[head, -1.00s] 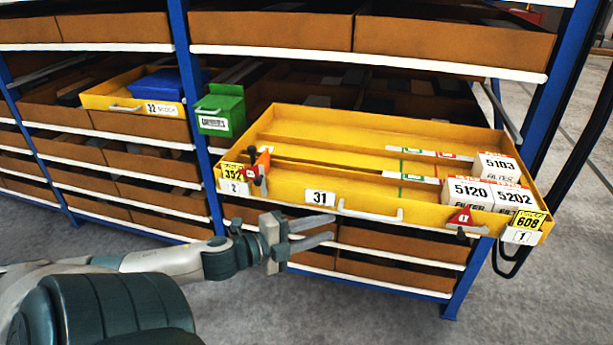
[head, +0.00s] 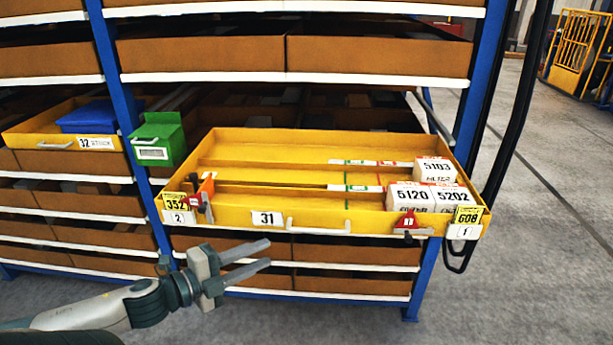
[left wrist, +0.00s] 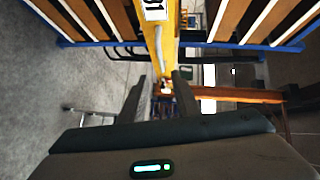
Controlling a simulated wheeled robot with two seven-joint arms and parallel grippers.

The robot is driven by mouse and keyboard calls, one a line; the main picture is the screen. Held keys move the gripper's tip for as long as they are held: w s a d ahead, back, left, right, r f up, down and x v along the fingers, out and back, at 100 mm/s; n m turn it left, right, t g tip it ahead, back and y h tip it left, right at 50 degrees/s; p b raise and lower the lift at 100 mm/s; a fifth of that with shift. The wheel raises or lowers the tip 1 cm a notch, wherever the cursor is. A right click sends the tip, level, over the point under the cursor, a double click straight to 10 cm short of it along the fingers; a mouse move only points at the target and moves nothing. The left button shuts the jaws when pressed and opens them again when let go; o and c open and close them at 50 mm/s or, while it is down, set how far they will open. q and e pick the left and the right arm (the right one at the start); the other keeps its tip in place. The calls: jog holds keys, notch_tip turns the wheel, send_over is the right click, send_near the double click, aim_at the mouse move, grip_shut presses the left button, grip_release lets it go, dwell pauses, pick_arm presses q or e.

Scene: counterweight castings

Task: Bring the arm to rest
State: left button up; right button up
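My left gripper (head: 256,275) is open and empty in the head view, in front of and below the yellow drawer (head: 330,222). Its two fingers point right and stand apart, clear of the drawer front. In the left wrist view the open fingers (left wrist: 160,98) show with nothing between them, and the drawer's yellow front (left wrist: 158,45) runs past above them. My left arm (head: 95,308) comes in from the lower left. My right gripper is in neither view.
The pulled-out drawer holds white boxes (head: 412,198) at its right end. A green bin (head: 158,138) and a drawer labelled 32 (head: 30,133) stick out at left. A blue rack post (head: 425,275) stands at right. Open floor (head: 530,250) lies right of the rack.

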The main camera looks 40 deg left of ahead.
pick_arm(q)
jog(key=s+a+f+n+g+y, duration=0.1)
jog(key=s+a+f+n+y, duration=0.3)
jog(key=f, duration=0.6)
jog(key=a+f+n+g, duration=0.2)
jog(key=a+f, duration=0.4)
jog(key=f, duration=0.5)
jog(key=s+a+f+n+g+y, duration=0.1)
jog(key=s+a+f+n+y, duration=0.3)
jog(key=f, duration=0.6)
jog(key=s+d+f+n+g, duration=0.1)
jog(key=s+f, duration=0.2)
jog(key=f, duration=0.3)
jog(key=s+d+f+n+g+h+b, duration=0.1)
jog(key=s+f+g, duration=0.1)
jog(key=f, duration=0.4)
jog(key=s+d+f+n+g, duration=0.1)
jog(key=s+f, duration=0.2)
jog(key=f, duration=0.3)
jog(key=s+d+f+n+g+h, duration=0.1)
jog(key=s+d+f+n+g, duration=0.1)
jog(key=s+d+f, duration=0.9)
jog(key=s+d+f+n+g+h, duration=0.1)
jog(key=s+d+f+g, duration=0.4)
jog(key=s+d+f, duration=0.6)
jog(key=d+f+h+b, duration=0.1)
jog(key=d+f, duration=0.1)
jog(key=d, duration=0.3)
jog(key=shift+d+n, duration=0.35)
jog(key=shift+n, duration=0.05)
